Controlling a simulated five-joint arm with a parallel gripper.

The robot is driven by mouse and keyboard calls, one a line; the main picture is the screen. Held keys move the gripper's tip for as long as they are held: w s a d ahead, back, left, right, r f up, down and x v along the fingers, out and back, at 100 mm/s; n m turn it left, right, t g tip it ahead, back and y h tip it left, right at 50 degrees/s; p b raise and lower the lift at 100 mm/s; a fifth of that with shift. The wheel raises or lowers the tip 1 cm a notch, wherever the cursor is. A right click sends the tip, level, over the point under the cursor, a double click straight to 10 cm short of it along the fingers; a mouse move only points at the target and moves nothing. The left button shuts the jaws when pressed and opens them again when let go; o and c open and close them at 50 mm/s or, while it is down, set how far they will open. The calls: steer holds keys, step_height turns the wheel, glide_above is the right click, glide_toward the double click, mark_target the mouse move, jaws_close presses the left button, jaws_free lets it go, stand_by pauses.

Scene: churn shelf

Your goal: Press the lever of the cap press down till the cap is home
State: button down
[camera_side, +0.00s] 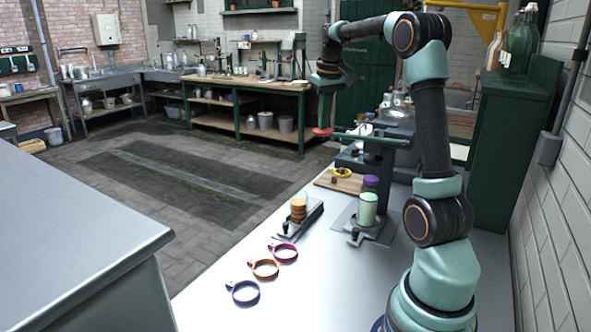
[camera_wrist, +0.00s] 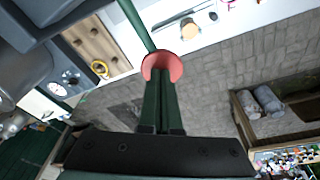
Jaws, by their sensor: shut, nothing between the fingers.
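The cap press (camera_side: 378,165) stands on the pale bench in front of my arm. Its green lever (camera_side: 362,137) runs roughly level to the left and ends in a red knob (camera_side: 322,131). My gripper (camera_side: 324,122) points down with its fingers shut and empty, right over the knob. In the wrist view the shut fingertips (camera_wrist: 162,78) overlap the red knob (camera_wrist: 161,60), with the lever (camera_wrist: 136,23) running up from it; contact is unclear. A pale green jar (camera_side: 368,209) stands by the press base, with a purple piece (camera_side: 371,184) seen just above or behind it. Whether a cap is seated is unclear.
A stack of orange discs (camera_side: 299,208) stands on a dark holder to the left. Blue (camera_side: 244,292), orange (camera_side: 264,269) and magenta (camera_side: 283,252) rings lie on the bench. A wooden board (camera_side: 326,182) carries a yellow ring (camera_side: 342,172).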

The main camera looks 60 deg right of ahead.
steer(key=shift+f, duration=0.95)
steer(key=shift+f, duration=0.75)
steer(key=shift+s+f, duration=0.15)
steer(key=shift+f, duration=0.55)
